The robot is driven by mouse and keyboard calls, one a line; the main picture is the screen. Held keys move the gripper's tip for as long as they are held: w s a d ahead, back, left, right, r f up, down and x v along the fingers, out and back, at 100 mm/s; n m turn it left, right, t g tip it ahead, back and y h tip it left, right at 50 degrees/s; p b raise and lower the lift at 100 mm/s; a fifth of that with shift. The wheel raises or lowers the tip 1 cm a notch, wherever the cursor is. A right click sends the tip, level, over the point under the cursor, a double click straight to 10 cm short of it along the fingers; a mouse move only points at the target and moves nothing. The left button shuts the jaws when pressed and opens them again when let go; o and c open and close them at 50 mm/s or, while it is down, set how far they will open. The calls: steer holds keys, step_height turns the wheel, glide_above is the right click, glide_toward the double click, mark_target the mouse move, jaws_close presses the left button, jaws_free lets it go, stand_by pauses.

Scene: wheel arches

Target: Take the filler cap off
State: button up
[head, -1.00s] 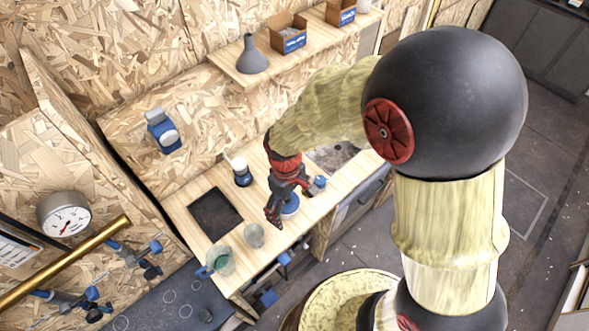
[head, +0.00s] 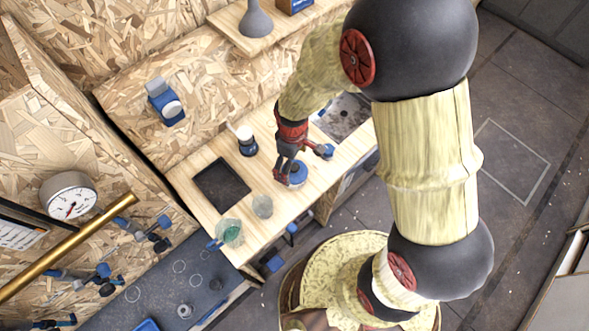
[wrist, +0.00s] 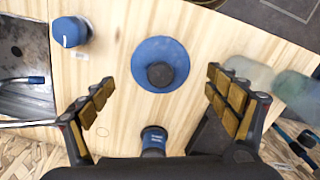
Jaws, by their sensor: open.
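A round blue piece with a dark round cap (wrist: 160,75) at its middle sits on the wooden counter (wrist: 110,30); I take this to be the filler cap. In the head view the blue piece (head: 298,173) is partly hidden by my gripper (head: 284,178). In the wrist view my gripper (wrist: 160,88) is open and empty. Its two padded fingers stand left and right of the blue piece, apart from it. I cannot tell the height of the fingertips above the cap.
A blue knob (wrist: 68,31) stands left of the cap, near a metal sink (wrist: 22,65). A blue-banded jar (wrist: 153,141) and a dark recessed panel (head: 221,185) are nearby. Clear cups (head: 229,232) (head: 262,206) stand at the counter's front.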

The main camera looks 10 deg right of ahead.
steer(key=shift+f, duration=1.25)
steer(key=c, duration=0.3)
steer(key=c, duration=0.8)
steer(key=shift+r, duration=0.15)
steer(key=shift+w+r, duration=0.1)
steer(key=shift+r, duration=0.45)
steer(key=s+d+r+p, duration=0.1)
steer(key=s+d+r, duration=0.5)
steer(key=s+r, duration=0.5)
steer(key=shift+s+r, duration=0.35)
steer(key=shift+s, duration=0.6)
